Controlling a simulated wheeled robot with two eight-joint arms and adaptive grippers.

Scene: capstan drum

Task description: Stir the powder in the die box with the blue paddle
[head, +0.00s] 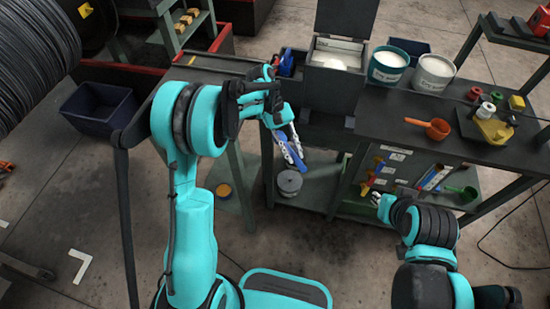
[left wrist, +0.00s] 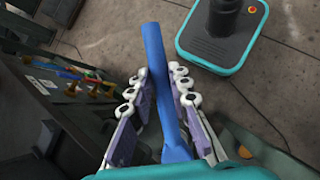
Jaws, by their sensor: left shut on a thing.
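The die box (head: 337,47) is a grey box with its lid raised, at the back of the bench in the head view. Pale powder (head: 328,63) shows inside it. My left gripper (head: 291,150) is in front of and below the box, to its left, pointing down. It is shut on the blue paddle (head: 288,153), which slants downward, clear of the box. In the left wrist view the paddle (left wrist: 158,70) runs between the two fingers as a long blue bar. My right gripper (head: 383,204) is small and partly hidden by its arm, near the bench front.
A teal-rimmed tub (head: 388,65) and a white tub (head: 433,73) stand right of the box. An orange scoop (head: 436,128) lies on the bench top (head: 400,105). A blue object (head: 287,62) stands left of the box. A grey can (head: 290,182) sits on the lower shelf.

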